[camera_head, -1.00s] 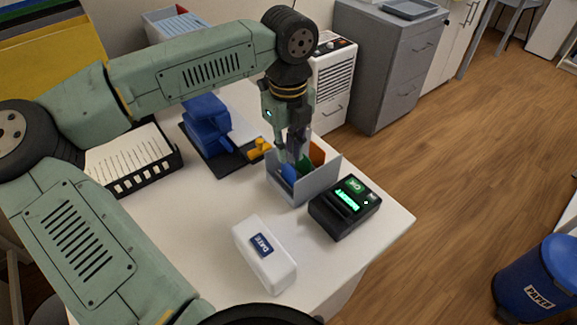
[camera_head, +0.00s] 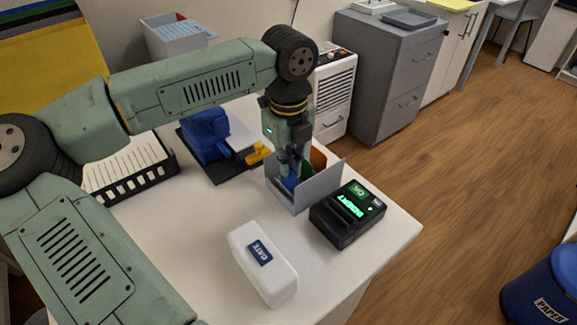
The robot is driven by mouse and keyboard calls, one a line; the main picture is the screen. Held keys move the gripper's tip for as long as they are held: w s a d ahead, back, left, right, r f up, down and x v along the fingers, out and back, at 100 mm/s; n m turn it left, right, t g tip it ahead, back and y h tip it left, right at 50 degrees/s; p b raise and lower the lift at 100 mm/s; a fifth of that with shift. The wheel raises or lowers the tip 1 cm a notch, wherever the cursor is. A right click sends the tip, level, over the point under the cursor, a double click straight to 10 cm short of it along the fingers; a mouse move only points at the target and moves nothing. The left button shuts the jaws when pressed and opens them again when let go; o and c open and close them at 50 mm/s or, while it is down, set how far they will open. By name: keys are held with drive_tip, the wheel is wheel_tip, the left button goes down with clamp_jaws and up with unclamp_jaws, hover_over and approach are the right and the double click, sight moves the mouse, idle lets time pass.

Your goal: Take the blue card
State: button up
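A small grey open-topped box (camera_head: 317,189) stands on the white table. It holds upright cards: the blue card (camera_head: 291,183) towards the left, a green card (camera_head: 306,168) and an orange card (camera_head: 319,159) towards the right. My gripper (camera_head: 290,172) points straight down into the box, its fingers at the blue card. The fingers and the box walls hide much of the blue card. I cannot tell whether the fingers are open or closed on it.
A black card reader (camera_head: 347,216) with a green lit display stands right of the box. A white block labelled "DATE" (camera_head: 262,262) is in front. A blue device (camera_head: 207,135) on a black base and a black tray of paper (camera_head: 128,170) lie to the left.

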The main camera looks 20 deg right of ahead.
clamp_jaws()
drive_tip(key=shift+r+p, duration=1.15)
drive_tip(key=shift+r, duration=1.35)
wheel_tip(320, 180, up, 5)
drive_tip(key=shift+p, duration=1.25)
drive_tip(key=shift+d, duration=0.1)
